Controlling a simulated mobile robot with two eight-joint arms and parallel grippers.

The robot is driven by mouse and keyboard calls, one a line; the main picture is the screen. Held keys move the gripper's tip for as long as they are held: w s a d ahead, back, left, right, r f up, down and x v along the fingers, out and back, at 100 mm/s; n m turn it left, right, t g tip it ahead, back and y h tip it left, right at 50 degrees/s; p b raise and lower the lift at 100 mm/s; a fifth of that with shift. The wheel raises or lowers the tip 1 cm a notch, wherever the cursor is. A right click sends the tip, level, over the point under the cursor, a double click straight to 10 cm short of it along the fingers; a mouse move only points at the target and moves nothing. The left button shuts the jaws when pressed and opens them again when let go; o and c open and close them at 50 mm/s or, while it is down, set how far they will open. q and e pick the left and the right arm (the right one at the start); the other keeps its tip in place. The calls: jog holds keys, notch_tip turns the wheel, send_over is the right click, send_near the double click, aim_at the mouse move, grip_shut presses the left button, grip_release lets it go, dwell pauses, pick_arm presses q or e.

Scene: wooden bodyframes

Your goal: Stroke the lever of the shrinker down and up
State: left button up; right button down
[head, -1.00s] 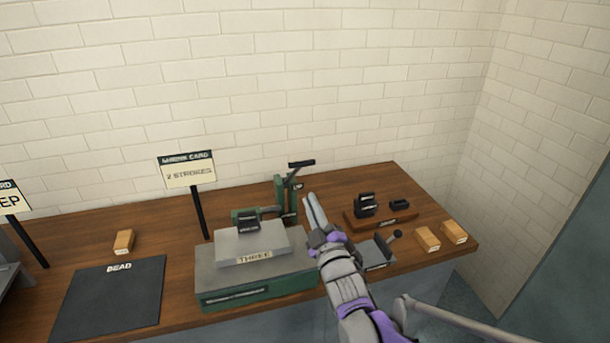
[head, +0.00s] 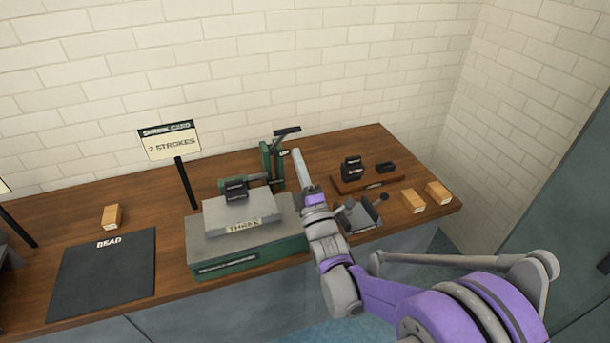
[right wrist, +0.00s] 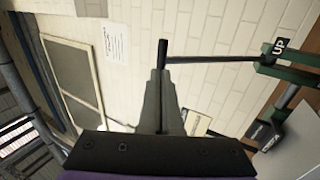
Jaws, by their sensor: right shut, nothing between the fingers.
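The fingers (right wrist: 160,75) also show in the right wrist view, close to the lever's end; contact cannot be told. My left gripper is out of view.
A shrink card (head: 170,142) reading 2 STROKES stands left of the shrinker. A small tray (head: 370,182) with black pieces and two wooden blocks (head: 414,201) are at right.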

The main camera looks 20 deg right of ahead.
aim_at(290, 129)
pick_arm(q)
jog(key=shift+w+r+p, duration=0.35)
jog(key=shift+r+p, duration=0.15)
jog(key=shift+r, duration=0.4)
pick_arm(e)
jog(key=shift+x, duration=2.35)
jog(key=r, duration=0.1)
jog(key=w+r, duration=0.1)
jog(key=r+p, duration=0.1)
jog(key=shift+w+r, duration=0.1)
jog(key=shift+w, duration=0.2)
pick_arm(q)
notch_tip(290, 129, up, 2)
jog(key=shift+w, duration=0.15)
pick_arm(e)
jog(key=shift+w, duration=0.1)
